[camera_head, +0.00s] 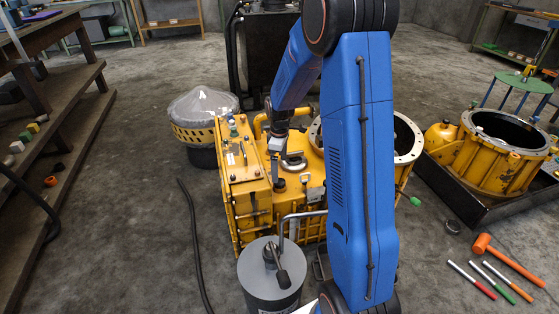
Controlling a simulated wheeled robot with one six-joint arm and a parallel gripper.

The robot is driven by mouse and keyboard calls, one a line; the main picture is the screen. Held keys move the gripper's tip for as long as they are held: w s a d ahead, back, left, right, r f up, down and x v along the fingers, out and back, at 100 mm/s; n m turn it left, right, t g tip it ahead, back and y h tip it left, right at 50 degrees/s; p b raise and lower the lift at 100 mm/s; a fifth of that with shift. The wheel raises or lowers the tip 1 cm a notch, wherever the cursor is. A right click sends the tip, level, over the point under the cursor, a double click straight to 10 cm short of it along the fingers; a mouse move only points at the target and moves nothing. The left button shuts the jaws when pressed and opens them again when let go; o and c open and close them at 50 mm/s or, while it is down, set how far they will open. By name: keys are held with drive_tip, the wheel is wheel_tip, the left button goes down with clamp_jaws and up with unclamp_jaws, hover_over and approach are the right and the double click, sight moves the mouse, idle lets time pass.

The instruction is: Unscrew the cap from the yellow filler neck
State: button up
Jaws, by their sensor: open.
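The yellow transmission housing (257,222) stands on the floor in the middle of the view. A curved yellow pipe (257,122), which may be the filler neck, rises at its back, just left of my wrist. I cannot make out its cap for certain; my arm hides part of this area. My gripper (275,176) points down over the top of the housing, near a grey ring-shaped part (293,161). It is open and small in the view. I cannot tell whether it touches anything.
A grey drum (269,287) with a pump handle stands close in front of the housing. A yellow bell housing (490,150) sits in a black tray at right. An orange mallet (507,259) and several tools lie on the floor. A black hose (193,240) runs along the left.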

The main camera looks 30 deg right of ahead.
sight(280, 181)
drive_tip(key=shift+f, duration=3.9)
drive_tip(key=c, duration=2.4)
drive_tip(key=shift+c, duration=0.3)
drive_tip(key=shift+r, duration=0.15)
drive_tip(key=shift+r, duration=1.9)
